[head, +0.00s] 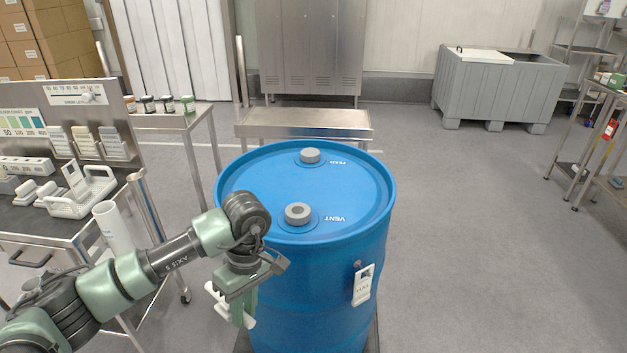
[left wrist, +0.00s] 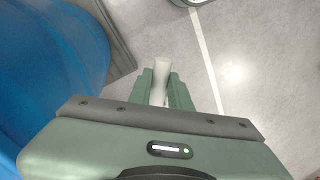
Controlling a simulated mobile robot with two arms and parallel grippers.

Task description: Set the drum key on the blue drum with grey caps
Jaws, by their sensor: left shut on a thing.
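The blue drum (head: 345,270) stands upright in the middle of the head view. Its top carries two grey caps, one at the back (head: 310,155) and one nearer (head: 298,213) beside the word VENT. My left gripper (head: 241,312) points down at the drum's near left side, below its rim. It is shut on a pale, whitish thing, which looks like the drum key (head: 216,297). In the left wrist view the key (left wrist: 161,72) sits between the green fingers (left wrist: 161,88), partly hidden by them. My right gripper is not in view.
A white tag (head: 363,286) hangs on the drum's front. At left, a bench holds a white basket (head: 75,207) and test items. A steel bench (head: 305,124) stands behind the drum, and a grey bin (head: 495,90) at back right. The floor right of the drum is clear.

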